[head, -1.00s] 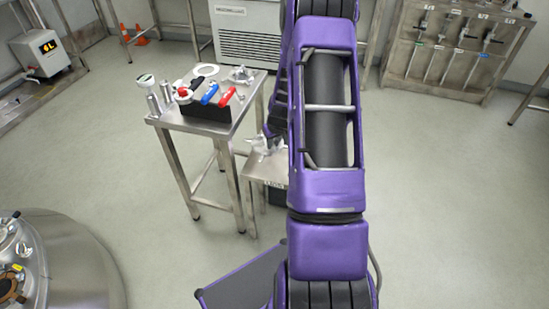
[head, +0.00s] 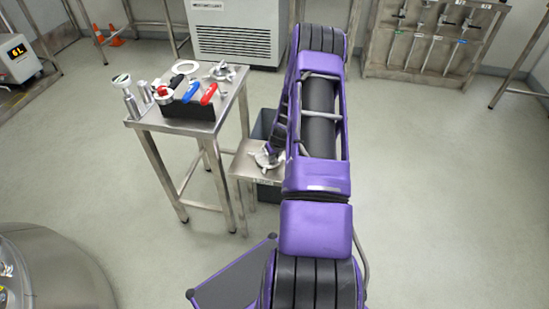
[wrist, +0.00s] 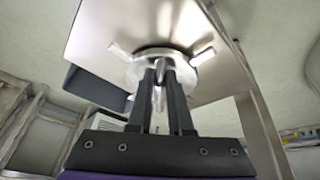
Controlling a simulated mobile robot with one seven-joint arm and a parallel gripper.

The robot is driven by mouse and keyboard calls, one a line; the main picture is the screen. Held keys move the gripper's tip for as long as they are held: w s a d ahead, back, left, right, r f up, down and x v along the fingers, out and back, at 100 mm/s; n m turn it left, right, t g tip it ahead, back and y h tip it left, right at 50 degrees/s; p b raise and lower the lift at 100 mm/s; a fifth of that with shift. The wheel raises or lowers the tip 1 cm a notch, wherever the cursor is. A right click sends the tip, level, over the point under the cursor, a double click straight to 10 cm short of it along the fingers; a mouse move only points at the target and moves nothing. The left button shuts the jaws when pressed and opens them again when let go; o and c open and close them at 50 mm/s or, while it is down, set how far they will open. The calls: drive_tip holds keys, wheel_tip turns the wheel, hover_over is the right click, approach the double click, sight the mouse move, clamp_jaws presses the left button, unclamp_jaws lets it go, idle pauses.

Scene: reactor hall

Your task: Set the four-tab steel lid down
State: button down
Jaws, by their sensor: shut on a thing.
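The four-tab steel lid (wrist: 185,70) is in the wrist view, with tabs sticking out left and right. My gripper (wrist: 160,76) is shut on its middle part. Behind the lid is the bare metal top of a small low table (wrist: 105,35). In the head view the lid (head: 266,160) shows over the low table (head: 244,168), close to its top. I cannot tell whether it touches. My purple arm hides the table's right side and most of the gripper in the head view.
A taller steel table (head: 208,128) stands just left and behind, holding a black tool caddy (head: 190,108), a white ring (head: 185,66) and a similar tabbed metal part (head: 221,71). A grey bin (head: 266,125) stands behind the low table. Open floor lies to the right.

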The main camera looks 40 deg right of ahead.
drive_tip(key=shift+f, duration=0.3)
drive_tip(key=c, duration=0.8)
unclamp_jaws()
drive_tip(key=p+v, duration=0.1)
drive_tip(key=v, duration=1.1)
drive_tip(key=shift+w+a+r+p, duration=0.1)
drive_tip(key=shift+r+p, duration=0.1)
drive_tip(key=shift+p, duration=0.1)
